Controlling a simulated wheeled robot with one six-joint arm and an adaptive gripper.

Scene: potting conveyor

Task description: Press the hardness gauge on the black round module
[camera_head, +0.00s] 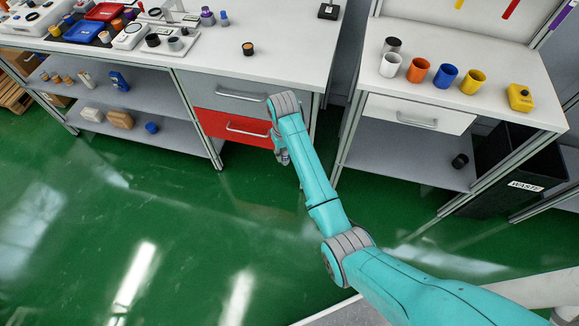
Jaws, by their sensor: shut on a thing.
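The black round module cannot be told for certain: a small dark round piece with an orange-brown top (248,48) stands alone on the left bench, and two dark round pieces, one black (152,40) and one with a grey top (175,44), stand together farther left. I cannot make out a hardness gauge. My arm reaches up from the lower right to the front of the left bench. Its wrist bends down before the red drawer, below the bench top.
The left bench (290,55) carries trays and instruments at its left and a black box (328,11) at its back right. The right bench holds several coloured cups and a yellow block (519,97). A black waste bin (520,185) stands beneath. Green floor is open at left.

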